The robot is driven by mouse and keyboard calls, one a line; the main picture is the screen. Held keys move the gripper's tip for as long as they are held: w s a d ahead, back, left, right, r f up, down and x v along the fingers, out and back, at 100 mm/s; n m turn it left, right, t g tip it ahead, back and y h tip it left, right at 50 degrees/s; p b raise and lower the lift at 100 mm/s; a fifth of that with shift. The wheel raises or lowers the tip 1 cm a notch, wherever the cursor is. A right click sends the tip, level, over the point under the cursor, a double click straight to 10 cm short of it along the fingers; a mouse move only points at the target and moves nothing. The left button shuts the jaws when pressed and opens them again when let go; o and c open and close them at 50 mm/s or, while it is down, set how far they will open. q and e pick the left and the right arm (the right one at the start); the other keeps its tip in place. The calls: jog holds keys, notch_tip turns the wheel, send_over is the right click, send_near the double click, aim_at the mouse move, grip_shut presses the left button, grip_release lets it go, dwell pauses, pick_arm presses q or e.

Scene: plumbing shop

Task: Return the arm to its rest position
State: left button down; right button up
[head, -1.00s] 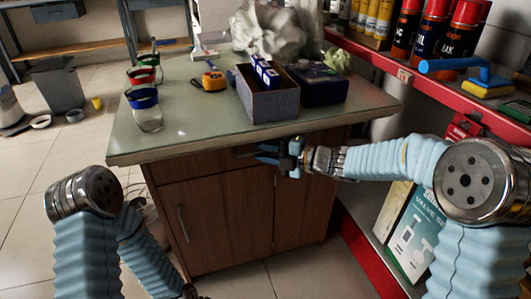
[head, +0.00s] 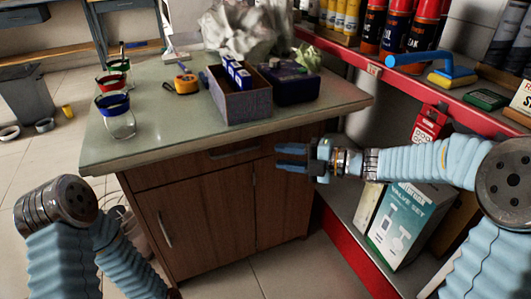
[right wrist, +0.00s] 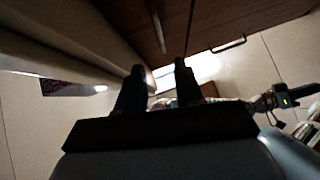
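My right arm reaches in from the right in the head view. Its gripper (head: 277,157) is in front of the right part of the wooden cabinet (head: 205,205), below the worktop edge and right of the drawer handle (head: 235,151). Its two blue fingers are apart with nothing between them. The right wrist view also shows the dark fingers (right wrist: 158,85) apart and empty, with brown cabinet fronts and pale floor beyond. My left arm folds down at the lower left of the head view. Its gripper is out of view.
The worktop (head: 165,130) carries glass jars (head: 117,115), an orange tape measure (head: 187,82) and an open box (head: 240,108) with blue-white packs inside. A red-edged shelf (head: 400,82) with cans stands at right, above a valve set box (head: 402,225).

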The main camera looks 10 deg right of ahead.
jog(key=shift+v, duration=0.75)
notch_tip(320, 180, down, 22)
jog(key=m+t+h+p, duration=0.2)
jog(key=m+h+p, duration=0.35)
jog(key=m, duration=1.35)
jog(key=s+f+m+g+h, duration=0.2)
jog(key=s+f+m+g, duration=0.2)
jog(key=s, duration=0.6)
jog(key=s+f+m+g+h, duration=0.3)
jog(key=s+f+m, duration=0.4)
jog(key=s+f, duration=0.3)
jog(key=shift+s+a+m+g+p, duration=0.3)
jog(key=shift+s+a+m+g, duration=0.1)
jog(key=shift+s+g, duration=0.3)
